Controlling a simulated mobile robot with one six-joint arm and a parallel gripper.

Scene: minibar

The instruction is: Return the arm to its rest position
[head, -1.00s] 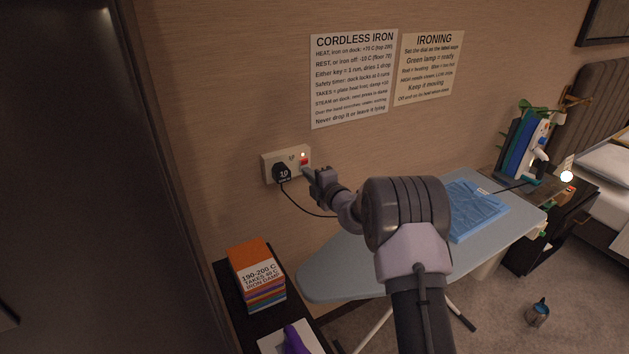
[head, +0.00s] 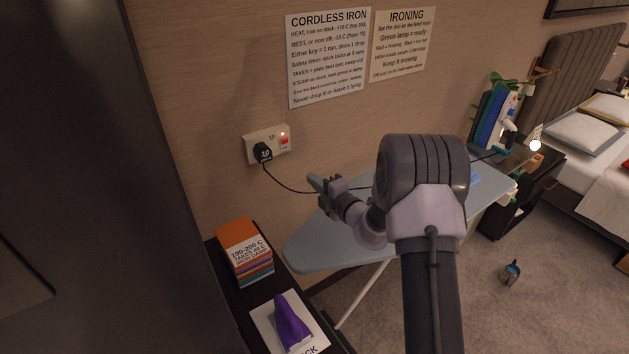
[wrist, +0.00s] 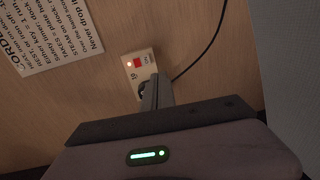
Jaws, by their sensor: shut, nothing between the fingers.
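My gripper (head: 318,183) is shut and empty. In the head view it is held in the air over the left part of the ironing board, to the right of and below the wall socket (head: 268,144), apart from it. The socket has a black plug in its left side and a red switch with a small lit lamp at its right. In the wrist view my gripper's fingers (wrist: 154,92) point toward the wall, and they hide part of the socket (wrist: 140,70). My arm hides part of the board.
The ironing board (head: 320,240) stands below my arm. A black cord (head: 290,187) runs from the plug behind my gripper. A stack of coloured books (head: 245,250) and a purple object (head: 291,322) on a white sheet lie at the lower left.

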